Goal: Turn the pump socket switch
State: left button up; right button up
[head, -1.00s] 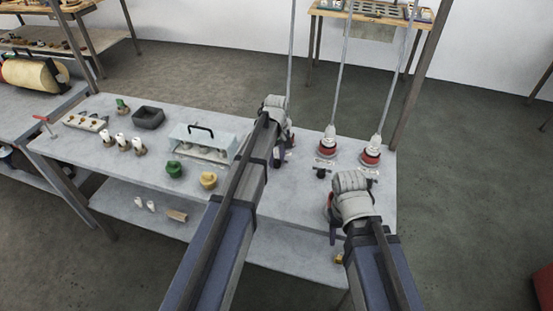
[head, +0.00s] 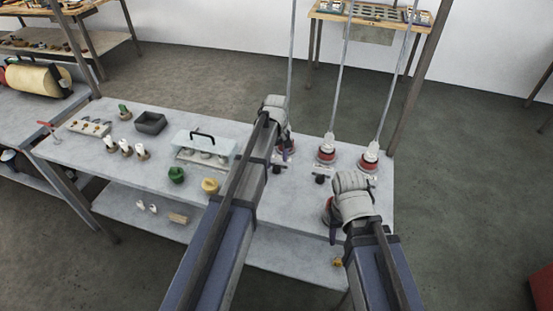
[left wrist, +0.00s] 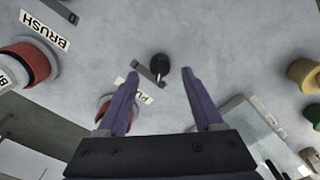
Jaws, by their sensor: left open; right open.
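The pump socket switch (left wrist: 159,66) is a small dark knob on the grey bench top, with a dark bar beside it. In the left wrist view it lies between and beyond the fingertips, with no contact visible. A white label (left wrist: 148,96) starting "PU" is partly covered by the left finger, as is a red-ringed socket. My left gripper (left wrist: 160,76) is open and empty, pointing down at the bench. My right gripper (head: 331,220) is open near the bench's front right.
Two red sockets with plugs and hanging cords, one (head: 327,154) and one (head: 369,160), stand to the right. The BRUSH label (left wrist: 45,30) is at the left wrist view's upper left. A clear-covered case (head: 205,150), green knob (head: 176,175) and yellow knob (head: 210,186) are to the left.

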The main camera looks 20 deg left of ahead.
aim_at(277, 165)
pick_arm(q)
notch_tip(277, 165, up, 5)
jog(key=p, duration=0.3)
jog(key=shift+f+p, duration=0.15)
jog(key=shift+p, duration=0.25)
jog(key=s+d+m, duration=0.6)
jog(key=s, duration=0.6)
jog(key=s+d+m+y, duration=0.1)
jog(key=s+d+m, duration=0.5)
jog(key=s, duration=0.6)
jog(key=shift+s+d+m, duration=0.3)
jog(key=shift+d, duration=0.25)
